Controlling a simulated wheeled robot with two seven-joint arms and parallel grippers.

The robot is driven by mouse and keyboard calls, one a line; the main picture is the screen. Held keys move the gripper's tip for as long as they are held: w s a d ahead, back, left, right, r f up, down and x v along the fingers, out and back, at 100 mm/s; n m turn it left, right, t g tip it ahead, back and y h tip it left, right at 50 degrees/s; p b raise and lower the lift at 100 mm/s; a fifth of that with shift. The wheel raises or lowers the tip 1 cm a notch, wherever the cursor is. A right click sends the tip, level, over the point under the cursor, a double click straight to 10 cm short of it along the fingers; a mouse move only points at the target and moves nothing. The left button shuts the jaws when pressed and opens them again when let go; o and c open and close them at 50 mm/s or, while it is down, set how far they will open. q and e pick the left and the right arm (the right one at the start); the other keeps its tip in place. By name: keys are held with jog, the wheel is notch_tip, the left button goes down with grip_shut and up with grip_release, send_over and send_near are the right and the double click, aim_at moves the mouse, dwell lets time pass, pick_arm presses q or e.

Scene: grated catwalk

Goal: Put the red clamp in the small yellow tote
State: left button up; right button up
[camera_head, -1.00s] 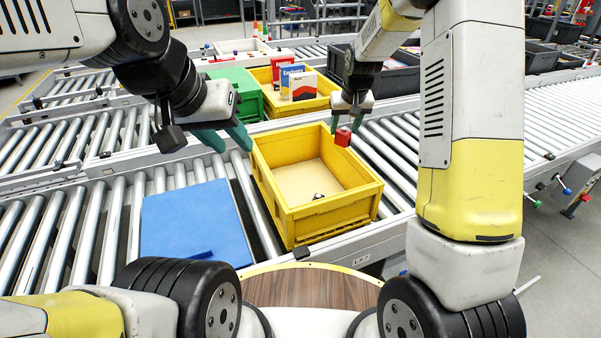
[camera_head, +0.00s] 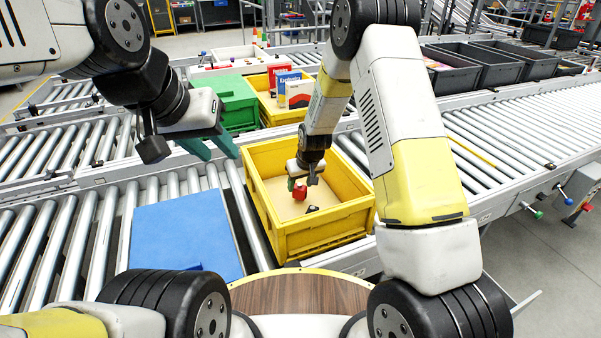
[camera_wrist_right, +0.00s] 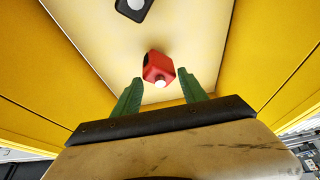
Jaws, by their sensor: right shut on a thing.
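The small yellow tote (camera_head: 322,232) stands on the roller conveyor in front of me. My right gripper (camera_head: 303,184) reaches down inside it, shut on the red clamp (camera_head: 299,192). In the right wrist view the red clamp (camera_wrist_right: 157,66) sits at the tips of the green fingers (camera_wrist_right: 157,88), over the tote's pale floor; I cannot tell whether it touches the floor. My left gripper (camera_head: 213,150) is open and empty, up and to the left of the tote. My right forearm hides part of the tote's right rim.
A small black item (camera_head: 312,209) lies on the tote floor near the clamp. A blue panel (camera_head: 187,235) lies left of the tote. Behind stand a green bin (camera_head: 233,103) and another yellow tote (camera_head: 285,113) with boxes. Dark grey bins (camera_head: 480,67) stand at the back right.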

jog(key=shift+f, duration=0.65)
jog(key=shift+f, duration=0.15)
jog(key=o, duration=1.4)
jog(key=s+d+r+m, duration=0.1)
jog(key=s+d+r, duration=0.3)
jog(key=r, duration=0.5)
jog(key=s+d+r, duration=0.2)
jog(key=s+r, duration=0.3)
jog(key=r, duration=0.4)
jog(key=s+d+r+m, duration=0.1)
jog(key=s+d+r, duration=0.3)
jog(key=r, duration=0.6)
jog(key=s+d+r, duration=0.1)
jog(key=s+r, duration=0.1)
jog(key=s, duration=0.4)
jog(key=s+d+r+m+t, duration=0.1)
jog(key=s+r, duration=0.1)
jog(key=s, duration=0.4)
jog(key=s+d+r+m+t, duration=0.1)
jog(key=s+d+r, duration=0.1)
jog(key=s, duration=0.4)
jog(key=shift+s+d+r, duration=0.1)
jog(key=shift+s+r, duration=0.1)
jog(key=shift+r, duration=0.3)
